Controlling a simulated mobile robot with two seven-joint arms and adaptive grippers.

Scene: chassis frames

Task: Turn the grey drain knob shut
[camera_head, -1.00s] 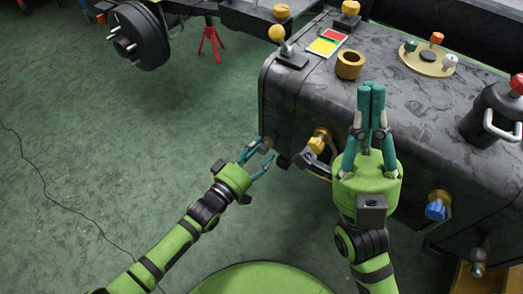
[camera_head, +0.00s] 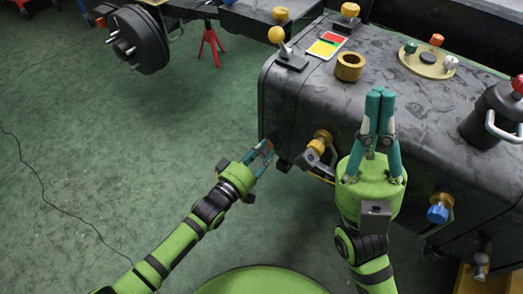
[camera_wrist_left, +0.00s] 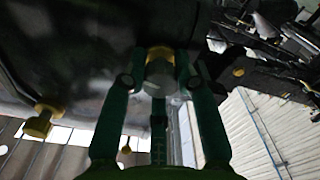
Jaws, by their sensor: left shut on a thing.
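The grey drain knob (camera_wrist_left: 159,79) sits between the two fingers of my left gripper (camera_wrist_left: 160,84) in the left wrist view, with a brass part behind it. In the head view my left gripper (camera_head: 268,148) is shut on the knob low at the near left corner of the dark tank (camera_head: 310,105). The fingers mostly hide the knob there. My right gripper (camera_head: 380,94) is raised in front of the tank, its fingertips together and nothing seen between them.
A yellow-and-black fitting (camera_head: 319,146) and a blue knob (camera_head: 437,213) stick out of the tank's front.

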